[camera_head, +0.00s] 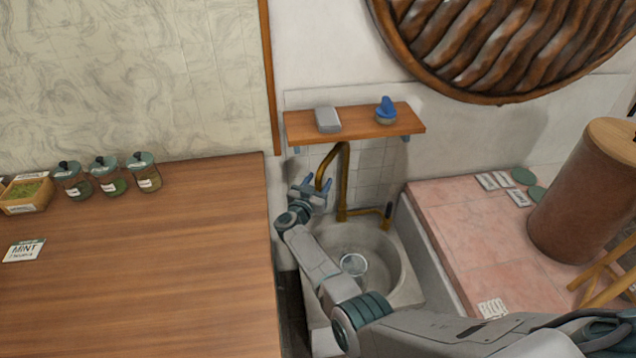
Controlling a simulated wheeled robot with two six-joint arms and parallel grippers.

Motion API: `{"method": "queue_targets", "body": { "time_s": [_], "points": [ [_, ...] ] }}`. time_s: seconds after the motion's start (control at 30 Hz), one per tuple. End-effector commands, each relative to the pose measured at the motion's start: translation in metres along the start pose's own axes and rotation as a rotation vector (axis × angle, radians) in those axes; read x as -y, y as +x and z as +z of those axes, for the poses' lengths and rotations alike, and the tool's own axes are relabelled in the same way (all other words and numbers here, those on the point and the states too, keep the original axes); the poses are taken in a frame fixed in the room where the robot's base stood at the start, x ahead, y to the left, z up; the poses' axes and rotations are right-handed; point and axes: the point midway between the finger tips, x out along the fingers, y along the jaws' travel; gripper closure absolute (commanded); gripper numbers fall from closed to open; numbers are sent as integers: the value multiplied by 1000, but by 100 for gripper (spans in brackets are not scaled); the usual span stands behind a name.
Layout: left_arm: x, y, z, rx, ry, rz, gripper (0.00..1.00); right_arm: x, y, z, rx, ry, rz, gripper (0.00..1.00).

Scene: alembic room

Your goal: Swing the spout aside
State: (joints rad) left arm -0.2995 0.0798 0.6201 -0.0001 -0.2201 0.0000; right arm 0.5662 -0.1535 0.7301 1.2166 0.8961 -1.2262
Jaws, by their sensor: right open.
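The brass spout (344,170) rises behind the grey basin and bends over at the top, its tip hanging down toward the left. My right arm reaches in from the lower right across the basin. My right gripper (316,184) is open at the spout's downturned end, with its blue-tipped fingers close to it. I cannot tell whether the fingers touch the spout. My left gripper is not in view.
The basin (396,250) holds a small round glass-like item (353,265). A wooden shelf (355,126) hangs above the spout. A wooden counter (150,260) with several jars stands left. A pink tiled ledge (470,235) and a brown cylinder (580,195) stand right.

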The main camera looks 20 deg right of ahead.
Motion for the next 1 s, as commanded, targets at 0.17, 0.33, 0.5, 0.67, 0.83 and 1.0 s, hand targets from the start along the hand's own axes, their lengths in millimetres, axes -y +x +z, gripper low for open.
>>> {"method": "queue_targets", "body": {
  "time_s": [0.17,0.33,0.5,0.67,0.83,1.0],
  "points": [
    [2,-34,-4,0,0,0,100,-9,-19,-14,3,-3,-1,53],
    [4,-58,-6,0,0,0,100,-19,-43,-17,2,-2,0,53],
    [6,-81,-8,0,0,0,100,-31,-69,-19,3,-2,0,53],
    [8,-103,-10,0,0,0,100,-43,-97,-22,2,-2,0,53],
    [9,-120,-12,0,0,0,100,-55,-123,-23,2,-1,0,53],
    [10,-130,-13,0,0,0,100,-63,-140,-23,0,0,0,53]
  ]
}}
